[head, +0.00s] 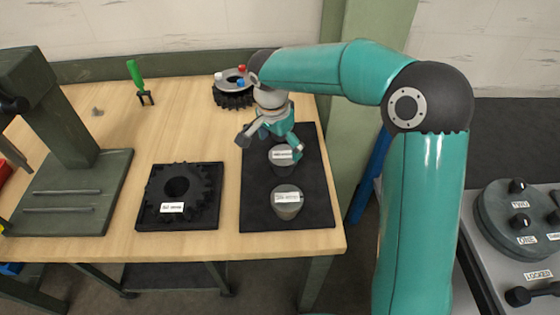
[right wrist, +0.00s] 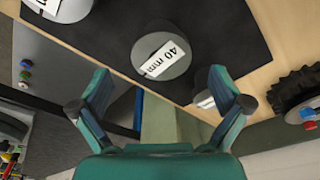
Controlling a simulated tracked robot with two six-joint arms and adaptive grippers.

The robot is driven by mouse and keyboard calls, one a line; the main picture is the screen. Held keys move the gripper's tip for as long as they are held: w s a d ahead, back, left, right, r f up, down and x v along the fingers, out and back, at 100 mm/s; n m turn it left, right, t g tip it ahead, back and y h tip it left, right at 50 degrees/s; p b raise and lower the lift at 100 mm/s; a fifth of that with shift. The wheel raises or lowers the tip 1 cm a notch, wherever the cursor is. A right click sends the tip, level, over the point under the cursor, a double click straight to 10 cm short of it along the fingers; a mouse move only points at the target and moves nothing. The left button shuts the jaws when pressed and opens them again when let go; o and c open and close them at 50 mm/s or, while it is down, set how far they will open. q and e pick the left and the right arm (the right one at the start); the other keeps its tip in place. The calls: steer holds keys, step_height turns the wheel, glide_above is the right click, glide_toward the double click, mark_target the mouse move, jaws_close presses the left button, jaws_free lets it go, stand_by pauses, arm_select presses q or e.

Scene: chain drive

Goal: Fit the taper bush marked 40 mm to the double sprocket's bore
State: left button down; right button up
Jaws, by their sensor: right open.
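The taper bush marked 40 mm (right wrist: 150,45) is a grey disc with a white label, upright on a black mat; in the head view it appears to be the farther visible bush (head: 282,156). My right gripper (head: 270,143) is open and empty over the mat, close to that bush. In the right wrist view both its fingers (right wrist: 160,97) stand apart, with the bush beyond them. The dark toothed sprocket (head: 180,187) lies on a black square plate at the middle front of the table, its round bore facing up. My left gripper is out of view.
Another bush (head: 287,203) stands nearer on the mat (head: 258,215); a third labelled piece (right wrist: 204,100) is partly hidden by a finger. A toothed wheel with coloured knobs (head: 233,93) and a green-handled tool (head: 135,74) are at the back. A dark green press (head: 70,185) stands left.

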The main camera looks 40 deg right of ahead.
mark_target(283, 154)
steer(key=f, duration=0.1)
steer(key=d+f, duration=0.1)
steer(key=f, duration=0.1)
steer(key=f+p, duration=0.1)
steer(key=f, duration=0.1)
steer(key=shift+w+d, duration=0.15)
steer(key=shift+w, duration=0.2)
steer(key=shift+f, duration=0.5)
steer(key=shift+r, duration=0.1)
steer(key=c, duration=1.7)
steer(key=shift+o, duration=0.2)
